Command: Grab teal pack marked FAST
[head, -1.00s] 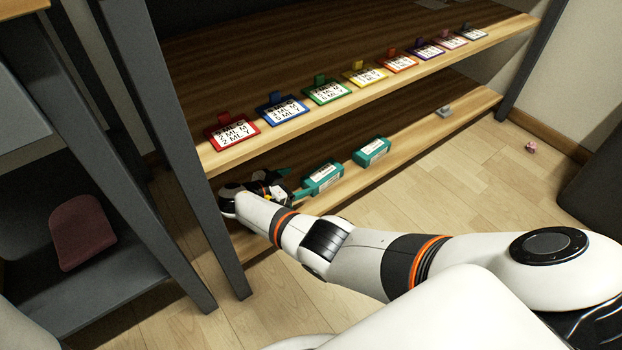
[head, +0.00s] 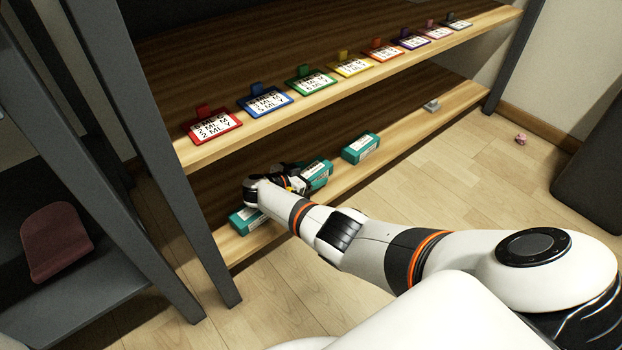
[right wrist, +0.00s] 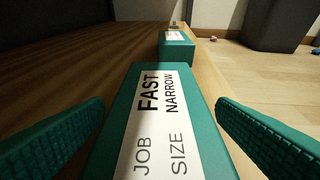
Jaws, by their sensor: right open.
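The teal pack marked FAST (right wrist: 160,120) lies on the lower shelf; its white label reads FAST, NARROW, JOB and SIZE in the right wrist view. In the head view it is the middle teal pack (head: 318,174), partly hidden by my right gripper (head: 298,180). My right gripper is open, with one teal ridged finger on each side of the pack in the right wrist view (right wrist: 160,108). Gaps show between the fingers and the pack. A second teal pack (head: 360,148) lies beyond it, and a third (head: 256,218) lies to the left, partly behind my arm. My left gripper is out of view.
The lower shelf (head: 408,118) is clear between the far teal pack and a small grey object (head: 431,105). The upper shelf (head: 260,128) above carries a row of coloured label cards. A grey shelf post (head: 190,200) stands at the left.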

